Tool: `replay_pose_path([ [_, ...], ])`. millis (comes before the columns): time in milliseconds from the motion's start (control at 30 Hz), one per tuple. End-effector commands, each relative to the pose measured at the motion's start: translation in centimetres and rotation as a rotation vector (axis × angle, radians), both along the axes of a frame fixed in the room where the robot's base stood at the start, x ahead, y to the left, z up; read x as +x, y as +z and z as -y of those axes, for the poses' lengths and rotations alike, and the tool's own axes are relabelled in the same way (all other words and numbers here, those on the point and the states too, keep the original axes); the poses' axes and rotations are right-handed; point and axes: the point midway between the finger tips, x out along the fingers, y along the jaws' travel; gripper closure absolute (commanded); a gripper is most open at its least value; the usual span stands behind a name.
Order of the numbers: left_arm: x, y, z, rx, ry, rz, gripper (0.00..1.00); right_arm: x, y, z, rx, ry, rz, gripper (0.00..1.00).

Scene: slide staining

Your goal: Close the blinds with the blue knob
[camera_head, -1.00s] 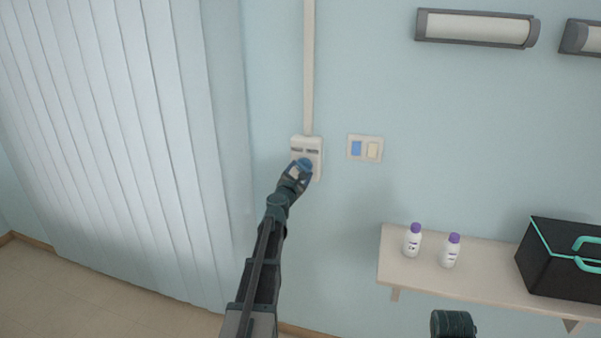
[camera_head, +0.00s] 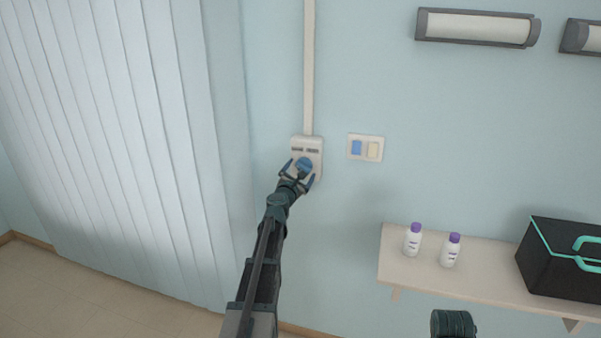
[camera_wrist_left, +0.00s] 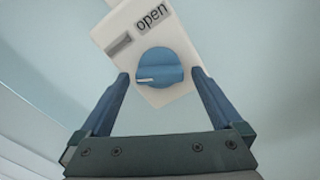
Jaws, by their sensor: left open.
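The blue knob (camera_head: 304,164) sits on a white control box (camera_head: 315,145) on the wall. In the left wrist view the knob (camera_wrist_left: 160,68) shows a white pointer line toward its left side, and the box carries a label reading "open" and a second grey label too oblique to read. My left gripper (camera_head: 299,177) is open at the knob. Its fingers (camera_wrist_left: 161,80) stand on either side of the knob, with gaps visible between. The vertical blinds (camera_head: 110,120) hang at the left with broad slats side by side.
A wall plate with a blue and a cream switch (camera_head: 365,148) is right of the box. A shelf (camera_head: 480,284) at lower right holds two white bottles with purple caps (camera_head: 413,240) and a black case (camera_head: 560,262). A conduit (camera_head: 309,70) runs up from the box.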

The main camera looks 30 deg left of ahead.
Motion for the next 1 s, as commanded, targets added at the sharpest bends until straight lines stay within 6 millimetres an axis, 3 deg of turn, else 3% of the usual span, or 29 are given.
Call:
replay_pose_path([
  [167,-0.5,0.0,0.1,0.000,0.000,0.000,0.00,0.0,0.0,0.0,0.000,0.000,0.000,0.50],
  [367,-2.7,0.0,0.6,0.001,0.001,-0.001,0.00,0.0,0.0,0.0,0.000,0.000,0.000,0.50],
  [800,-11.6,0.0,2.9,0.000,0.001,0.000,0.00,0.0,0.0,0.0,0.000,0.000,0.000,0.50],
  [1000,-13.5,0.0,3.3,0.000,0.001,0.000,0.00,0.0,0.0,0.0,0.000,0.000,0.000,0.50],
])
